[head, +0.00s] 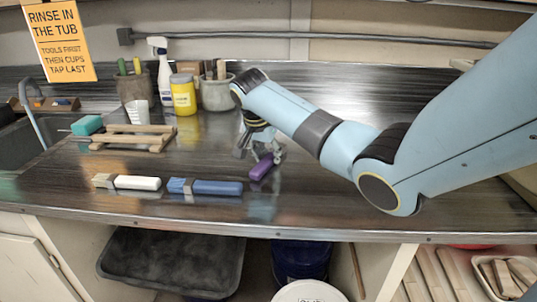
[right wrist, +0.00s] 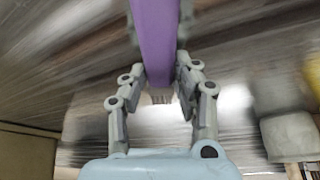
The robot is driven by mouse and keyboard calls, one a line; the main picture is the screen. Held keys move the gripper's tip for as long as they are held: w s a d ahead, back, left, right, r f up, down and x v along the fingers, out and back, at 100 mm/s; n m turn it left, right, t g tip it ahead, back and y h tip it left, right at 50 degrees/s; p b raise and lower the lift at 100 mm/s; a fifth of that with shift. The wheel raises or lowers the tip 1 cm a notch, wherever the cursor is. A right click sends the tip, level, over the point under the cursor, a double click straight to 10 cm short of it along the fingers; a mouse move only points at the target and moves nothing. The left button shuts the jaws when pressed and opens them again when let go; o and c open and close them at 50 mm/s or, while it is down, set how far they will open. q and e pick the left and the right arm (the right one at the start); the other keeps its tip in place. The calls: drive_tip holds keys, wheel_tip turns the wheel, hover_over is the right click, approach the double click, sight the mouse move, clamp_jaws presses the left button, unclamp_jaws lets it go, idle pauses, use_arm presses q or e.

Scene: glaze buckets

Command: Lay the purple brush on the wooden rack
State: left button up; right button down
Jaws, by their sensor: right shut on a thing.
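The purple brush (head: 262,167) is in my right gripper (head: 264,150), at the middle of the counter in the head view. In the right wrist view the purple handle (right wrist: 154,45) runs between the two fingers of the gripper (right wrist: 160,75), which are shut on it. The wooden rack (head: 133,129), a low slatted frame, stands on the counter to the left of the gripper. My left gripper is not in view.
A white brush (head: 138,183) and a blue brush (head: 215,187) lie near the counter's front edge. Behind stand a white cup (head: 138,112), a yellow jar (head: 183,97), a spray bottle (head: 163,75) and pots. A sink is at far left.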

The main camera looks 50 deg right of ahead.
drive_tip(key=c, duration=1)
unclamp_jaws()
drive_tip(key=shift+f, duration=0.1)
